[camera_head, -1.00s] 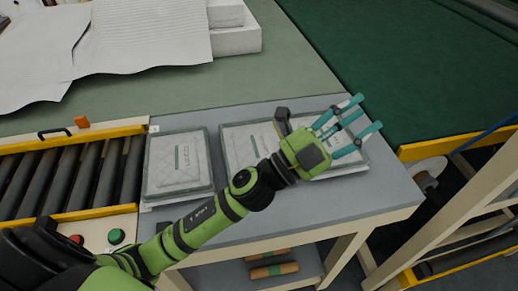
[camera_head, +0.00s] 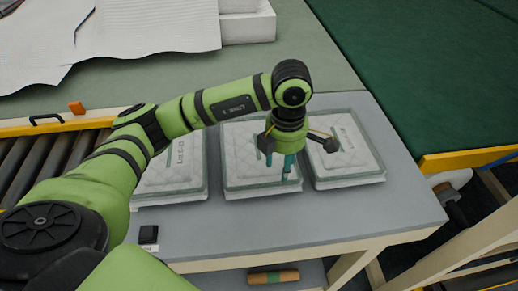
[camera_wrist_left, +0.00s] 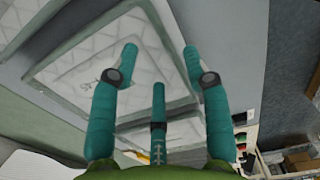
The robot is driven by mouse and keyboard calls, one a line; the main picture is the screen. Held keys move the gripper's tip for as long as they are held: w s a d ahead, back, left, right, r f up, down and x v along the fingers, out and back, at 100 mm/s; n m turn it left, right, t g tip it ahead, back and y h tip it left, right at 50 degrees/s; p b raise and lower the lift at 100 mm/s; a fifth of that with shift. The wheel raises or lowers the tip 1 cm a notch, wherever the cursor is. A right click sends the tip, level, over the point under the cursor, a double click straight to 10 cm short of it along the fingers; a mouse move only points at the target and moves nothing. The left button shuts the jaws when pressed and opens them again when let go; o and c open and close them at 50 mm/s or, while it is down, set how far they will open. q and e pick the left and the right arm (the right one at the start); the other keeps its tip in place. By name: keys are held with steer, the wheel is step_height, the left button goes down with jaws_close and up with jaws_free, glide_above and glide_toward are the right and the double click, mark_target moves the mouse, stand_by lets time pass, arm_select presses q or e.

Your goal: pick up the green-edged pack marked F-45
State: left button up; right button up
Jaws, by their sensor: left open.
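Three white quilted packs with green-grey edges lie flat on the grey table: a left pack (camera_head: 172,172), a middle pack (camera_head: 243,162) and a right pack (camera_head: 352,150). I cannot read F-45 on any of them; the lettering is small, and my arm partly covers the left and middle packs. My left gripper (camera_head: 288,172) points down over the right part of the middle pack, with teal fingers apart and nothing held. In the left wrist view the open fingers (camera_wrist_left: 160,75) spread over a quilted pack (camera_wrist_left: 85,80). My right gripper is out of view.
The grey table (camera_head: 300,222) has bare room in front of the packs. A roller conveyor (camera_head: 45,160) with a yellow rail is at the left. White sheets (camera_head: 130,35) lie on the green surface behind. A small black block (camera_head: 148,234) is near the front edge.

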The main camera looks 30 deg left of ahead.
arm_select(q)
step_height(320, 180, down, 5)
steer(key=p, duration=0.3)
steer(key=shift+d+f, duration=0.15)
steer(key=shift+f, duration=0.25)
steer(key=shift+w, duration=0.1)
jaws_close()
